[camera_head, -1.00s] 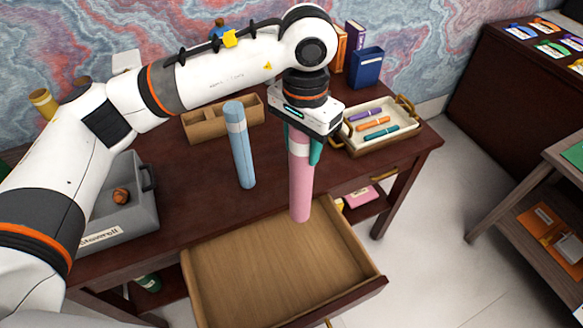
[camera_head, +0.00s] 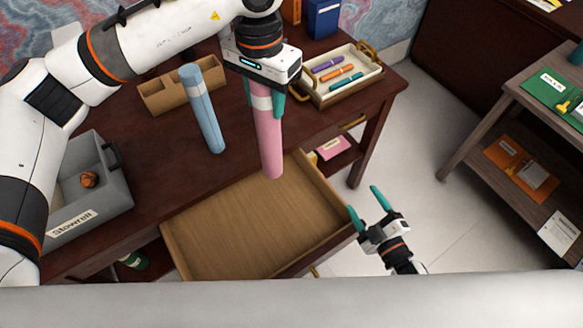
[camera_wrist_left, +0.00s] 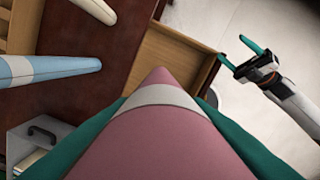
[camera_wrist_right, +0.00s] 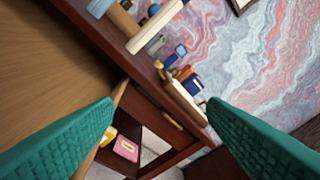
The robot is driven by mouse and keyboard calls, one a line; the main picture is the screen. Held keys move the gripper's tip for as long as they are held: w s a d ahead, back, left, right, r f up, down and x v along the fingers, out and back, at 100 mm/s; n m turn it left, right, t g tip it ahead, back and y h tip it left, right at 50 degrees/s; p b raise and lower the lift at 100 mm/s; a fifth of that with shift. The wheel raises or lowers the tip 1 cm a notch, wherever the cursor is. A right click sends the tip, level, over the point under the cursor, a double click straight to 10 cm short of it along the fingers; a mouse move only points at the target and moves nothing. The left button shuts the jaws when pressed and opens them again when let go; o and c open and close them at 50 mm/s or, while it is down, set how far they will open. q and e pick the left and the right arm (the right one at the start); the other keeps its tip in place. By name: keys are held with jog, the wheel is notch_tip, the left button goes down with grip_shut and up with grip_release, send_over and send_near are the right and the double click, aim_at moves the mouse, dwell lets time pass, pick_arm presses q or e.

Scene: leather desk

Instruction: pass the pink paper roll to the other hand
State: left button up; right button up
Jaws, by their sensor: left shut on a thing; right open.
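The pink paper roll (camera_head: 268,140) has a pale band near its top and hangs almost upright above the open drawer. My left gripper (camera_head: 264,98) is shut around its upper part. In the left wrist view the roll (camera_wrist_left: 165,135) fills the lower middle, between the teal fingers. My right gripper (camera_head: 366,207) is open and empty, to the right of the drawer and below and right of the roll, clear of it. It also shows at the right in the left wrist view (camera_wrist_left: 247,56). The pink roll cannot be made out in the right wrist view.
A blue roll (camera_head: 203,108) stands on the desk left of the pink one. The empty open drawer (camera_head: 235,245) juts out below. A pen tray (camera_head: 345,87), wooden organizer (camera_head: 165,97) and grey bin (camera_head: 118,195) stand on the desk. A shelf (camera_head: 470,140) is at right.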

pick_arm(q)
jog(key=shift+a, duration=0.25)
pick_arm(e)
jog(key=a+r+m+y, duration=0.1)
jog(key=a+r+m, duration=0.3)
jog(key=a+r, duration=0.8)
pick_arm(q)
jog(key=shift+d, duration=0.1)
pick_arm(e)
jog(key=m+y, duration=0.1)
jog(key=m, duration=0.3)
send_near(260, 125)
notch_tip(260, 125, down, 4)
jog(key=w, duration=0.2)
jog(key=x, duration=1.1)
jog(key=shift+w, duration=0.2)
jog(key=shift+s+r, duration=0.1)
jog(key=c, duration=1.2)
pick_arm(q)
jog(key=o, duration=1.4)
pick_arm(e)
jog(key=shift+o, duration=0.2)
pick_arm(q)
jog(key=shift+o, duration=0.2)
jog(key=shift+r, duration=0.15)
